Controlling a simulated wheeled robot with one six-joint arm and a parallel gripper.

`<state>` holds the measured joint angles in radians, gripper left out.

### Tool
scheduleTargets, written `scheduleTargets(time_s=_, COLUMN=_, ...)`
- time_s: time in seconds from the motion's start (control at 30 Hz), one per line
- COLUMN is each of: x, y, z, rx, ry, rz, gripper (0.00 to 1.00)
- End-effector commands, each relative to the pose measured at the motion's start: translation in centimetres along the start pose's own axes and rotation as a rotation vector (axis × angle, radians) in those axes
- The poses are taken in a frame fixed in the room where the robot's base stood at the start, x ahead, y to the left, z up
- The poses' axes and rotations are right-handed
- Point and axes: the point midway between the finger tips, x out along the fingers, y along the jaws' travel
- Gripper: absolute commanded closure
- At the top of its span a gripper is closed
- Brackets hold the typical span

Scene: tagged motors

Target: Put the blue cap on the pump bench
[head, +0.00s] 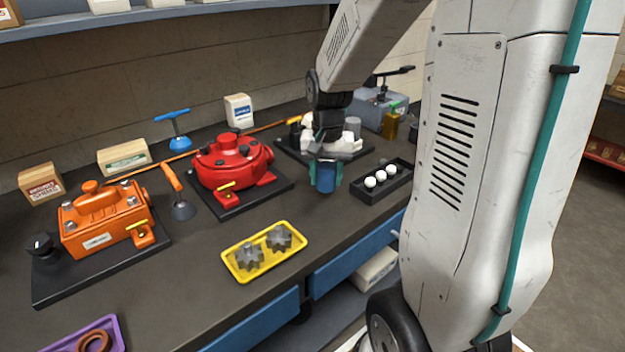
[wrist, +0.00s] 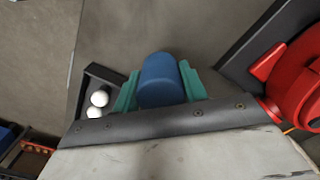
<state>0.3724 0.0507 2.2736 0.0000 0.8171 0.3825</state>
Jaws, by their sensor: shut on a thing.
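The blue cap (head: 325,181) is held between the teal fingers of my gripper (head: 326,176). In the wrist view the cap (wrist: 160,78) is a rounded blue cylinder with a teal finger on each side. The dark grey pump bench (head: 200,245) runs along the wall. My gripper is over its right part, between the red pump and the small black tray. I cannot tell whether the cap's underside touches the bench top.
A red pump (head: 233,160) on a black plate stands left of my gripper. A black tray (head: 393,190) with white balls is close on the right. A yellow tray (head: 242,275) with grey gears lies in front. An orange pump (head: 100,221) stands at left.

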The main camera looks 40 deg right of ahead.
Motion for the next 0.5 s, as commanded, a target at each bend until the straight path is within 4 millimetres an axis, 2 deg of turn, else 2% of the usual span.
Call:
scheduleTargets(time_s=0.17, x=0.6, y=-0.4, z=-0.1, rx=-0.004, ry=-0.002, rz=0.001, gripper=0.8)
scheduleTargets(time_s=0.4, x=3.5, y=-0.6, z=0.1, rx=-0.008, ry=-0.002, rz=0.001, gripper=0.8)
scheduleTargets(time_s=0.5, x=3.6, y=-0.5, z=0.0, rx=-0.007, ry=0.0, rz=0.0, gripper=0.8)
